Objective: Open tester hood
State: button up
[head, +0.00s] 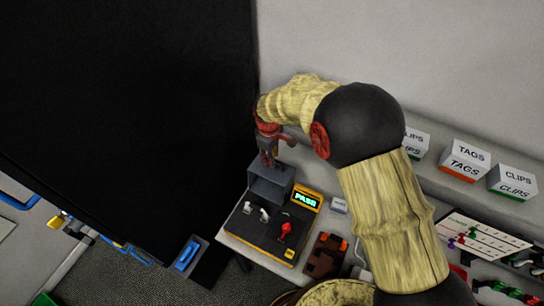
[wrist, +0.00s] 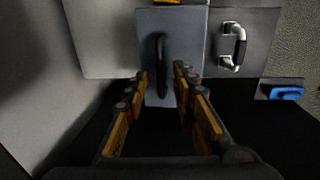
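The cable tester (head: 262,235) has a black deck with white and red levers and a lit display (head: 306,200) that reads PASS. Its grey box-shaped hood (head: 268,190) sits at the back left end of the deck and looks closed. In the wrist view the hood (wrist: 147,30) shows a dark upright bar handle (wrist: 161,65). My gripper (head: 268,157) is just above the hood. In the wrist view my gripper (wrist: 160,88) is open, with its fingers apart on either side of the handle. I see no clear contact with the handle.
Boxes labelled TAGS (head: 466,160) and CLIPS (head: 513,181) stand on the shelf at right. A brown block (head: 325,256) is beside the tester. A panel with a silver handle (wrist: 234,46) is right of the hood in the wrist view. A blue handle (head: 187,255) is at lower left.

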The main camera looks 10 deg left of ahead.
jog(key=shift+c, duration=1.2)
jog(key=c, duration=0.4)
grip_shut()
